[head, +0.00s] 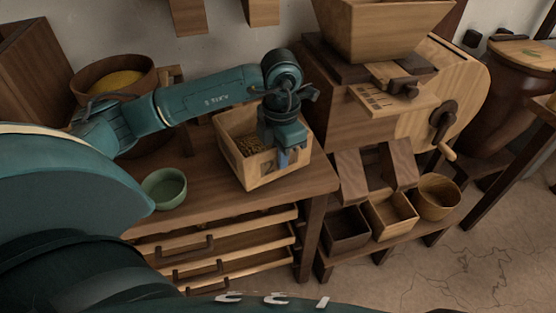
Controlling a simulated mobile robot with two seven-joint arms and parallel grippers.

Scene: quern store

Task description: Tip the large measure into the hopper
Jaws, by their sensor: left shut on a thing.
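A square light-wood box (228,160), which looks to be the large measure, is at the right end of the wooden bench and holds brown grain (248,146). A dark mark like a 2 is on its front. My left gripper (290,157) reaches down over its right side and is shut on the box's wall; the fingertips are partly hidden. The box looks upright; I cannot tell whether its base touches the bench. The wooden hopper (385,32) sits on top of the mill to the right, cut off by the upper edge. My right gripper is out of view.
A green bowl (163,188) and a round wooden tub with yellow contents (112,78) stand on the bench (205,200). Part-open drawers (235,262) lie below. The mill's wheel has a crank (443,130). Two square bins and a round tub (438,196) stand under the mill.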

